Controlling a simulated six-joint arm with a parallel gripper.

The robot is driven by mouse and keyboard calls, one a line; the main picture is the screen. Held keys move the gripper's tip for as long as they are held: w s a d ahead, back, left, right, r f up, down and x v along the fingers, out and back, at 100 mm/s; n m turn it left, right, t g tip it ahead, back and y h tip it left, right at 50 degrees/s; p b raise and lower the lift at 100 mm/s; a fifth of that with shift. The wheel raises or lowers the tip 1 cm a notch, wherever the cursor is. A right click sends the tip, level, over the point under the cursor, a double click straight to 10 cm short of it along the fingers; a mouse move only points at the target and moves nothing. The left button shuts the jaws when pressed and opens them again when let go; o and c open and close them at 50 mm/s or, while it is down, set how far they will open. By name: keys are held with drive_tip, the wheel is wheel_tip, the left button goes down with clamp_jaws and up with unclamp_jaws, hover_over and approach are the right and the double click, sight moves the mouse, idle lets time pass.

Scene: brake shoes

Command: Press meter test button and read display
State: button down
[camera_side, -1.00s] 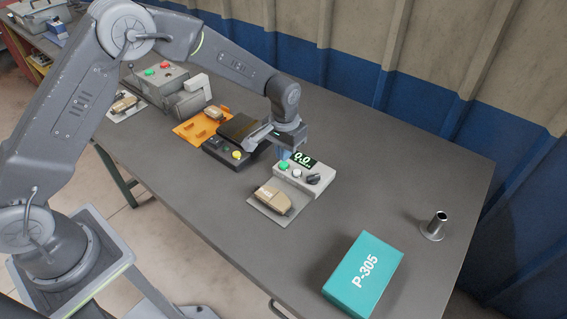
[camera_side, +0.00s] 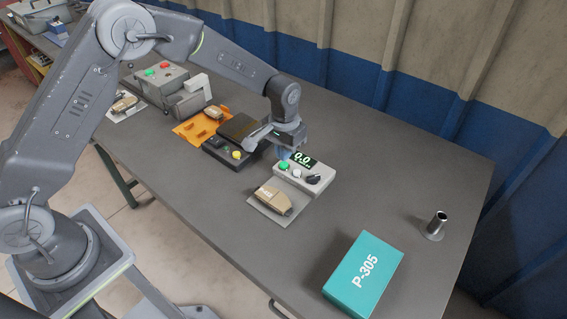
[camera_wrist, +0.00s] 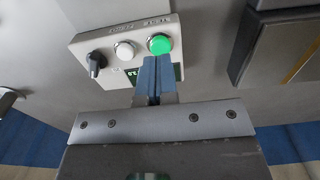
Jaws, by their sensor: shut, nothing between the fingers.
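The meter (camera_side: 318,188) is a light grey box on the bench with a green button (camera_side: 284,166), a white button (camera_side: 297,174), a black knob (camera_side: 313,180) and a lit display (camera_side: 303,159) reading 0.0 in green. My gripper (camera_side: 282,155) is shut and empty, with its blue fingertips close to the green button. In the wrist view the fingertips (camera_wrist: 155,60) overlap the lower edge of the green button (camera_wrist: 160,43) and hide part of the display (camera_wrist: 133,76). I cannot tell whether they touch the button.
A brake shoe (camera_side: 274,199) lies on a grey plate in front of the meter. A dark device with a yellow button (camera_side: 236,155) and an orange tray (camera_side: 188,130) stand to the left. A teal P-305 box (camera_side: 364,274) and a metal post (camera_side: 436,225) stand right, with clear bench between.

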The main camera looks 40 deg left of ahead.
drive_tip(key=shift+f, duration=1.35)
idle(0.4)
drive_tip(key=shift+r, duration=3.55)
drive_tip(key=shift+r, duration=0.2)
wheel_tip(320, 180, up, 7)
drive_tip(key=t, duration=0.1)
hover_over(284, 164)
drive_tip(key=s+a, duration=0.2)
drive_tip(key=s, duration=0.1)
drive_tip(key=s+a+r+t, duration=0.1)
drive_tip(key=s+a+r, duration=0.1)
drive_tip(key=s+r, duration=0.55)
drive_tip(key=s+a+r+t, duration=0.1)
drive_tip(key=s+a+r, duration=0.1)
drive_tip(key=s, duration=0.7)
drive_tip(key=s+a+r+t, duration=0.1)
drive_tip(key=s+r+t, duration=0.1)
drive_tip(key=s, duration=0.7)
drive_tip(key=shift+s+a+t, duration=0.2)
drive_tip(key=shift+a+t, duration=0.1)
drive_tip(key=shift+a, duration=0.05)
